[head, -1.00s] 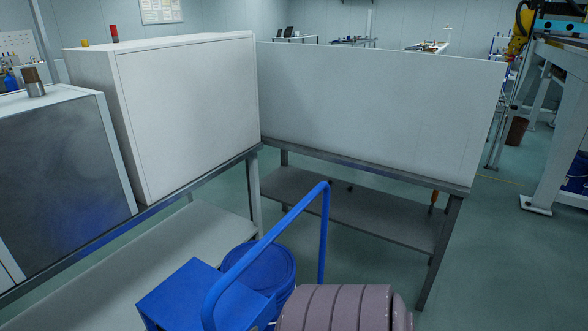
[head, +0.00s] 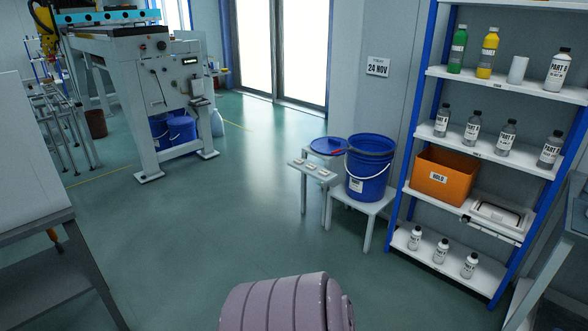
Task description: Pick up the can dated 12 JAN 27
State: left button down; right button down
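I see nothing that I can identify as a can dated 12 JAN 27. A tall shelf unit (head: 470,80) with blue posts stands at the right. It holds bottles labelled "PART", such as a white one (head: 557,73), and a plain pale cylinder (head: 517,69). Small white bottles (head: 441,251) stand on its bottom shelf; their labels are too small to read. A blue bucket (head: 368,180) with a small label stands on a white stool. Neither of my grippers is in view.
An orange box (head: 444,178) marked "HOLD" sits on the shelf. A small side table (head: 296,165) and blue lid (head: 328,146) are beside the bucket. A wall sign (head: 378,67) reads "24 NOV". A large machine (head: 150,85) stands left. The floor (head: 240,200) between is clear.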

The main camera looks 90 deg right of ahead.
aim_at(416, 234)
jog(key=z, duration=3.75)
jog(key=i+j, duration=0.25)
jog(key=i+z, duration=0.05)
jog(key=i, duration=0.05)
